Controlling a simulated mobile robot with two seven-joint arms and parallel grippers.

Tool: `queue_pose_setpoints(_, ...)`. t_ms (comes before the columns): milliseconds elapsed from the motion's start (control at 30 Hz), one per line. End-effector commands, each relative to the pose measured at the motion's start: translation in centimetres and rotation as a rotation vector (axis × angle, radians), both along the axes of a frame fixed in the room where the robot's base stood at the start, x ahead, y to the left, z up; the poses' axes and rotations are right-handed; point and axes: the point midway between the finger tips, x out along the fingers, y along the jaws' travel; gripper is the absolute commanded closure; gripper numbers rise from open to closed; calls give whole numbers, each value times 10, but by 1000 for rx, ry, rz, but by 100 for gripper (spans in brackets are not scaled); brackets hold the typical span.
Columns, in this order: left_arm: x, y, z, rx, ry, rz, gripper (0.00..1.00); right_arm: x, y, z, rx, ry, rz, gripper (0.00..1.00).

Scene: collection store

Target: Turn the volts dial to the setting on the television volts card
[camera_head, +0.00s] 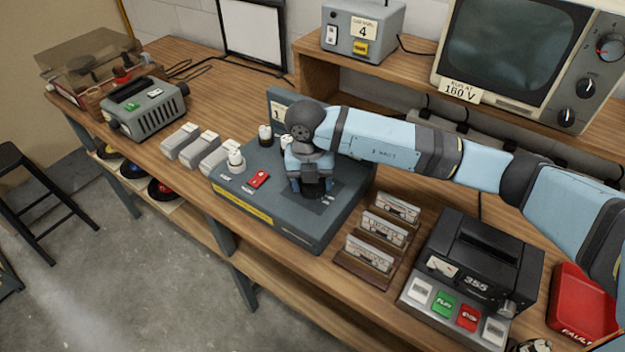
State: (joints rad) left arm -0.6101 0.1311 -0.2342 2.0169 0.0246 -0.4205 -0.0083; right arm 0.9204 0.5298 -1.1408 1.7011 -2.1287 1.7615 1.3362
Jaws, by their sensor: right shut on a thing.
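The television (505,48) stands on the raised shelf at the right, and the volts card (459,91) below its screen reads "RUN AT 160 V". A blue-grey control box (300,232) sits on the bench in the middle. My right gripper (312,190) points down onto the top of this box, over a dark panel, and is shut on the volts dial. The gripper covers the dial, so its pointer and setting cannot be read. My left gripper is not in view.
On the box are a red switch (259,179) and a white knob (236,162). Cassettes in wooden racks (376,240), a black tape deck (480,262) and a red tray (585,305) stand to the right. A grey radio-like unit (145,107) stands left. A grey box (362,30) has a card reading 4.

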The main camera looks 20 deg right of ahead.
Motion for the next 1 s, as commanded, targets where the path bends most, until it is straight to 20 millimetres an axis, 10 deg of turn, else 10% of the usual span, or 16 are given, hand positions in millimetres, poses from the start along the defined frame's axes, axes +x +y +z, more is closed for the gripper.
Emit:
queue_pose_setpoints(600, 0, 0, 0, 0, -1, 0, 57, 0, 0, 0, -1, 1, -40, 62)
queue_pose_setpoints(633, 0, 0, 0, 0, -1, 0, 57, 0, 0, 0, -1, 1, -40, 34)
queue_pose_setpoints(733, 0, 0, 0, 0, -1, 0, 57, 0, 0, 0, -1, 1, -40, 13)
queue_pose_setpoints(1000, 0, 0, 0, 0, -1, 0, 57, 0, 0, 1, 0, 0, -40, 13)
